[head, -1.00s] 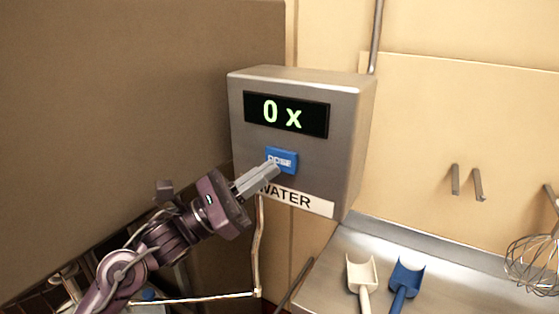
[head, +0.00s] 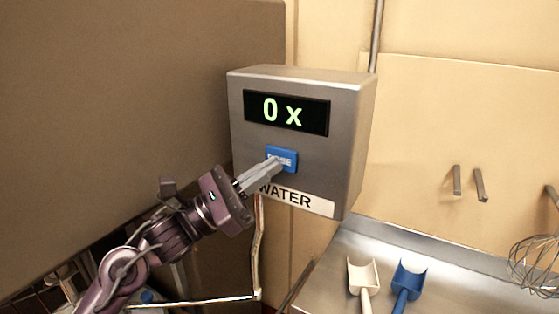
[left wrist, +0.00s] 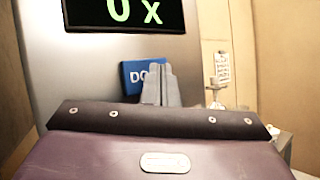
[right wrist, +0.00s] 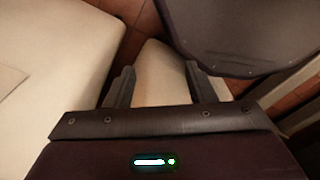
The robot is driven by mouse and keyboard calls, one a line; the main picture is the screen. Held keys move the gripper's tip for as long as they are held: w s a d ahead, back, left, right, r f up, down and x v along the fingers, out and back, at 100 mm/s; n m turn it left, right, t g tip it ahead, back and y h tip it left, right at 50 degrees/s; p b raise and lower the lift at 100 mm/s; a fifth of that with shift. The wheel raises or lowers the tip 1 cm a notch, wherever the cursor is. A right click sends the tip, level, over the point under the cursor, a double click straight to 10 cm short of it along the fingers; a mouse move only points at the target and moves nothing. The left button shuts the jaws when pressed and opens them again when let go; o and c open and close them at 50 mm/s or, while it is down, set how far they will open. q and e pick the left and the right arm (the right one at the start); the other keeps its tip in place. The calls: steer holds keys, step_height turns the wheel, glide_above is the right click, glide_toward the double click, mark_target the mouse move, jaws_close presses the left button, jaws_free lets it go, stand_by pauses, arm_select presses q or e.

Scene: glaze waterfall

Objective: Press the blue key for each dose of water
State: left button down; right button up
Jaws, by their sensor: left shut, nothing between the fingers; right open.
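The grey metal water dispenser box (head: 345,130) hangs on the wall, with a "WATER" label (head: 310,204) along its lower edge. Its black display (head: 317,115) reads "0 x" in green. The blue key (head: 290,153), marked "DOSE", sits below the display. My left gripper (head: 277,165) is shut and empty, its tips in front of the key's lower left part; whether they touch it I cannot tell. The left wrist view also shows the blue key (left wrist: 131,78), partly hidden behind the fingers. My right gripper (right wrist: 158,85) is open and empty, away from the dispenser.
A white scoop (head: 362,277) and a blue scoop (head: 406,282) lie on the metal counter (head: 350,242) at the lower right. A wire whisk (head: 537,265) hangs at the far right. A large brown panel (head: 130,90) fills the left side.

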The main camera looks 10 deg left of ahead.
arm_select(q)
steer(key=shift+w+d+b, duration=0.2)
steer(key=shift+w+b, duration=0.25)
steer(key=shift+w, duration=0.05)
stand_by(0.5)
steer(key=shift+s+f, duration=0.1)
steer(key=shift+s+a+f+b, duration=0.1)
steer(key=shift+s+a+b, duration=0.1)
steer(key=shift+s+b, duration=0.25)
steer(key=shift+s+a+b, duration=0.1)
steer(key=shift+s+b, duration=0.15)
steer(key=shift+b, duration=0.15)
steer(key=shift+s, duration=0.1)
steer(key=s+b, duration=0.1)
steer(key=s+a+b, duration=0.1)
steer(key=s, duration=0.1)
steer(key=s+a+b, duration=0.1)
steer(key=shift+s+r+b, duration=0.2)
steer(key=shift+s+b, duration=0.05)
steer(key=shift+b, duration=0.1)
